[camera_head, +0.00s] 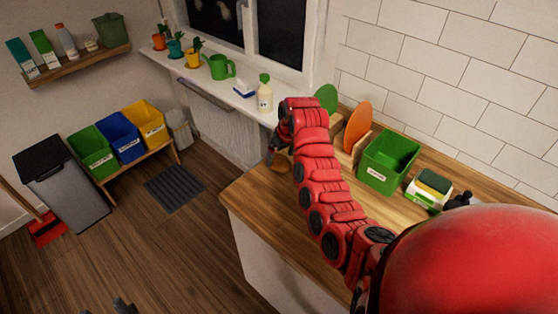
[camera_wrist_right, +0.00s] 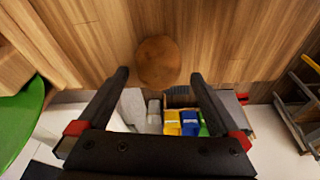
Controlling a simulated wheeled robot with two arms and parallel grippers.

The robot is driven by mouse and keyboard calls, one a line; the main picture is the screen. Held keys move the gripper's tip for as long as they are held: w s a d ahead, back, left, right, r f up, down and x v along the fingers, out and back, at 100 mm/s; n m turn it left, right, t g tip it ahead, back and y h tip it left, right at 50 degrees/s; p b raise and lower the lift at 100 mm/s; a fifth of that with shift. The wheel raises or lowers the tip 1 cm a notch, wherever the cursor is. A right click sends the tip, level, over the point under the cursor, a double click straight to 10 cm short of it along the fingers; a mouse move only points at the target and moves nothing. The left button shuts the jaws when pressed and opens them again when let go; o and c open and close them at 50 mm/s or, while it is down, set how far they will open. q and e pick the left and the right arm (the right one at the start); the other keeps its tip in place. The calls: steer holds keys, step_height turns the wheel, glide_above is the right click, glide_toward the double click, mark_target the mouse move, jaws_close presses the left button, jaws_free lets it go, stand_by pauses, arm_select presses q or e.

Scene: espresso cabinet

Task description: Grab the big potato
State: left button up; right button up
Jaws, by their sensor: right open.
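The brown potato (camera_head: 282,166) lies on the wooden counter near its left end, partly hidden by my right gripper in the head view. In the right wrist view the potato (camera_wrist_right: 157,62) shows whole, between and just beyond the fingertips. My right gripper (camera_wrist_right: 160,77) is open and empty, with one finger to either side of the potato's line. In the head view my right gripper (camera_head: 273,153) is close above the potato. Contact cannot be told. Dark tips at the bottom edge of the head view look like my left gripper (camera_head: 123,306); its opening is unclear.
A green box (camera_head: 388,162) stands on the wooden counter (camera_head: 255,200), beside orange (camera_head: 358,125) and green (camera_head: 327,98) boards in holders. A sponge caddy (camera_head: 429,188) is further right. A white bottle (camera_head: 265,94) stands on the windowsill. Counter left of my arm is clear.

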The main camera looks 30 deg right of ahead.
steer(key=shift+p+x, duration=0.4)
steer(key=shift+x, duration=1.05)
steer(key=shift+s, duration=0.1)
steer(key=shift+c, duration=0.3)
steer(key=c, duration=1.3)
steer(key=shift+r, duration=0.1)
